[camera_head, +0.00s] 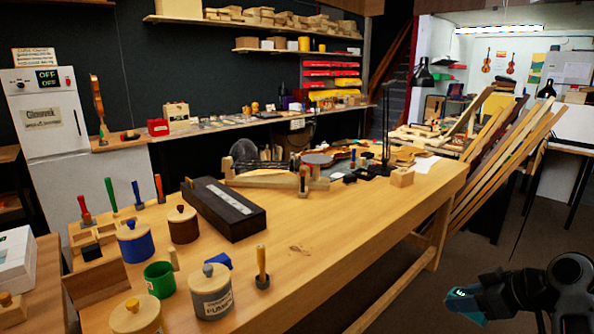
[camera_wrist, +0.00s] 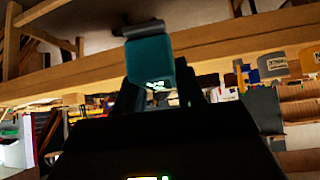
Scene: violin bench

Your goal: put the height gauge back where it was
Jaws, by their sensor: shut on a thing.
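My gripper (camera_wrist: 160,98) is shut on a teal block-shaped thing with a small lit marking and a dark rod across its end, apparently the height gauge (camera_wrist: 149,62). The head view shows the same teal gauge (camera_head: 464,302) at the lower right, held in the air to the right of the bench and clear of it. My gripper (camera_head: 490,296) is partly hidden there. The wooden workbench (camera_head: 350,235) runs across the middle. Where the gauge stood earlier cannot be told.
A black box (camera_head: 225,207), a blue-banded jar (camera_head: 134,242), a pumice jar (camera_head: 211,291) and a green cup (camera_head: 159,279) stand on the bench's left part. A tall black stand (camera_head: 386,125) is farther back. The bench's front right surface is mostly bare. Long boards (camera_head: 500,150) lean at right.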

